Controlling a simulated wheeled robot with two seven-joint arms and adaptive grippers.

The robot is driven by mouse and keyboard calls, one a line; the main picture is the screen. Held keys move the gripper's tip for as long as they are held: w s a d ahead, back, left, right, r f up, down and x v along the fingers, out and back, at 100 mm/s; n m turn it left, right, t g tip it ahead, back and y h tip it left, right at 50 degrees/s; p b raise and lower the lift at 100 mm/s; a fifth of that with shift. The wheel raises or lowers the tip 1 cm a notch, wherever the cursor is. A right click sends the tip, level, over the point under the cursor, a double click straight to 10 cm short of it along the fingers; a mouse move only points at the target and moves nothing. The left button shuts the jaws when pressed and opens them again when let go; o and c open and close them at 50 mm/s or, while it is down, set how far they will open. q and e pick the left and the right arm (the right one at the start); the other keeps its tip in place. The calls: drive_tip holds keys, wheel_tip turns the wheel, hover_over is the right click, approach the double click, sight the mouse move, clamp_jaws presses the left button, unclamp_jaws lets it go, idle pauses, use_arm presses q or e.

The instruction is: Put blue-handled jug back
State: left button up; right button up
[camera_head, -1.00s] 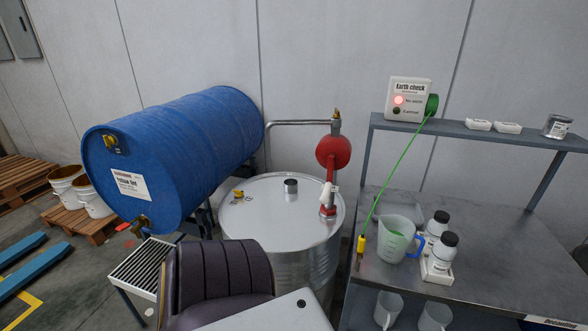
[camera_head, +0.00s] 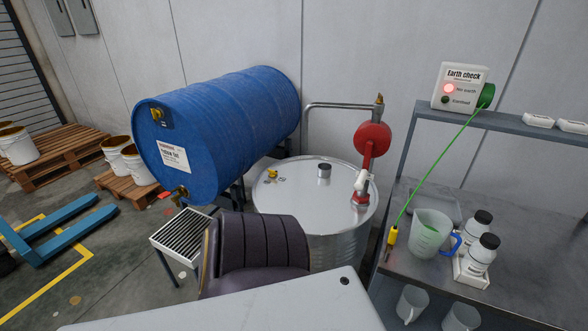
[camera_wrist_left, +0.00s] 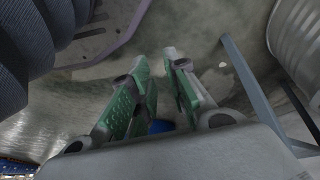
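The blue-handled jug (camera_head: 430,235) is a translucent, graduated jug standing upright on the grey metal bench (camera_head: 420,272) at the right of the head view. Its blue handle points right, next to two white bottles with black caps (camera_head: 478,245). No gripper is near the jug in the head view, and neither gripper shows there. In the left wrist view my left gripper (camera_wrist_left: 157,58) has its green-padded fingers apart with nothing held between them. It hangs over the floor. My right gripper is in no view.
A yellow clamp (camera_head: 391,238) on a green cable is beside the jug. The cable runs to the earth check box (camera_head: 460,87), lit red. More jugs (camera_head: 411,303) stand below the benchtop.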

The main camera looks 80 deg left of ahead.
use_arm(q)
drive_tip(key=s+a+f+m+g, duration=0.1)
drive_tip(key=s+f+m, duration=0.1)
drive_tip(key=s, duration=0.5)
drive_tip(key=s+a+f+m+g, duration=0.1)
drive_tip(key=s+a+f+g, duration=0.1)
drive_tip(key=s, duration=0.5)
drive_tip(key=shift+a+f+m+y, duration=0.15)
drive_tip(key=shift+f+m+y, duration=0.1)
drive_tip(key=shift+m+y, duration=0.15)
